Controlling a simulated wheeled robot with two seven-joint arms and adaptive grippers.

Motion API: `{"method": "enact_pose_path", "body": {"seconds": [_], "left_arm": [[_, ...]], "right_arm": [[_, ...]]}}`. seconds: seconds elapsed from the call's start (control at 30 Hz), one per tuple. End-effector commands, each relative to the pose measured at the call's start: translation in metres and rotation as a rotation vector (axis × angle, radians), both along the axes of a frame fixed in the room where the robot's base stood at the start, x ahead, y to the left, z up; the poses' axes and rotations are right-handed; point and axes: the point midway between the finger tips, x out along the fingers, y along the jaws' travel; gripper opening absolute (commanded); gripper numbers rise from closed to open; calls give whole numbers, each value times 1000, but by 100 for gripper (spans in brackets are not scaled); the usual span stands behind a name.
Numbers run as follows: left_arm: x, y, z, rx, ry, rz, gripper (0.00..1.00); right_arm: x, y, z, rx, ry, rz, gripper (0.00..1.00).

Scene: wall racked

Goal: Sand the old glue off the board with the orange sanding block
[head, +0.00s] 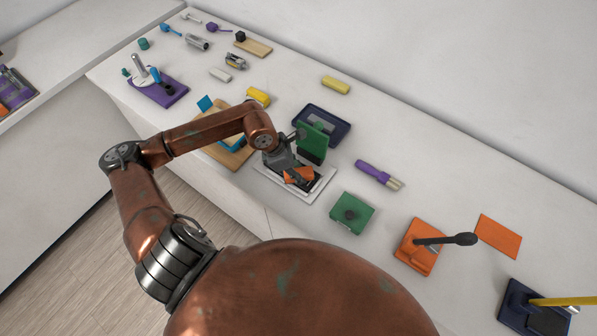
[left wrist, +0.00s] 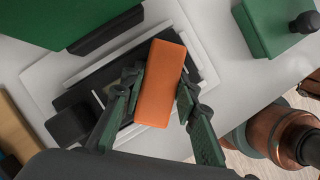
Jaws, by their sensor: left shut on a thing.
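The orange sanding block (head: 299,175) is between the fingers of my left gripper (head: 290,174). In the left wrist view the block (left wrist: 161,84) lies lengthwise between both fingertips of the left gripper (left wrist: 158,92), which is shut on it. The block is over a dark piece (left wrist: 88,97) on a white tray (left wrist: 55,64); whether it touches the piece I cannot tell. The tray also shows in the head view (head: 320,190). A wooden board (head: 238,158) lies left of it, partly hidden by my arm. Glue is not clearly visible. My right gripper is out of view.
A green upright object (head: 312,138) stands close behind the left gripper. A navy tray (head: 340,128) lies behind it. A green box with a black knob (head: 351,213) and a purple-handled brush (head: 375,173) are to the right. The counter behind the brush is clear.

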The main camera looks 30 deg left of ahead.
Motion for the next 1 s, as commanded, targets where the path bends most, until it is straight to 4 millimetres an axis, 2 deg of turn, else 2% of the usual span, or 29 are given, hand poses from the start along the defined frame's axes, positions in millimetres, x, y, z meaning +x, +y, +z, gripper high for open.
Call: {"method": "enact_pose_path", "body": {"seconds": [0.53,1.0], "left_arm": [[25,-2,-1,-1,-1,0,3],[26,-2,0,0,0,0,3]], "right_arm": [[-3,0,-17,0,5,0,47],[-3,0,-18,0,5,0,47]]}}
